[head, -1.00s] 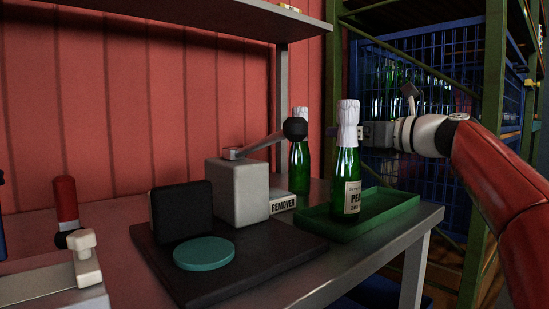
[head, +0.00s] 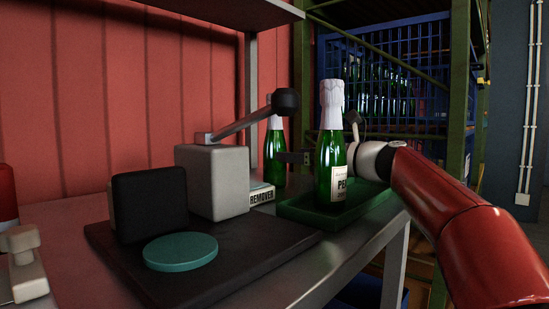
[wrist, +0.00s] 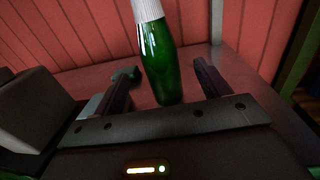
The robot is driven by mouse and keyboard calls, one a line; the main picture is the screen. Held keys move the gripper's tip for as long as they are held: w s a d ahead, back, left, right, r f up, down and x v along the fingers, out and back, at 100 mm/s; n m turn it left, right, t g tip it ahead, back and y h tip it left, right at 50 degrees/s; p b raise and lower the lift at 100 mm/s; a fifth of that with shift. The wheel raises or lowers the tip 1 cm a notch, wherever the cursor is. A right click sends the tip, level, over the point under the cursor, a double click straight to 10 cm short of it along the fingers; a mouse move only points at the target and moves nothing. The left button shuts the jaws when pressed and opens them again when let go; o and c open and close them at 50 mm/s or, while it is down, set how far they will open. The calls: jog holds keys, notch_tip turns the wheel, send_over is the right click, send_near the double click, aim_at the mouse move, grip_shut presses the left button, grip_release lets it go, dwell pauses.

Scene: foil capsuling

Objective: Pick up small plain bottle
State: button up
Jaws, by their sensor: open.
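The small plain bottle (head: 274,155) is green glass with a white foil top and shows no label. It stands upright behind the labelled bottle in the head view, its top partly hidden by a lever knob. My gripper (head: 295,157) is just right of it, partly hidden behind the labelled bottle. In the wrist view the plain bottle (wrist: 160,60) stands between the two fingers of my open gripper (wrist: 163,82), with a visible gap on the right. I cannot tell whether either finger touches it.
A labelled green bottle (head: 331,165) stands in a green tray (head: 296,211), close to my gripper. A grey block (head: 212,180) with a black-knobbed lever (head: 285,101) stands at left. A box marked REMOVER (head: 262,194) sits nearby. A shelf (head: 215,8) hangs above.

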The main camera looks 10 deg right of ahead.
aim_at(275, 150)
jog(key=p+x, duration=0.1)
jog(key=x, duration=0.5)
jog(key=shift+w+a+r, duration=0.15)
jog(key=shift+w+a, duration=0.1)
jog(key=shift+a, duration=0.05)
jog(key=shift+c, duration=0.3)
jog(key=c, duration=1.3)
jog(key=shift+r+p, duration=0.15)
jog(key=shift+p, duration=0.15)
notch_tip(275, 150, up, 18)
jog(key=p, duration=1)
jog(key=shift+r, duration=0.85)
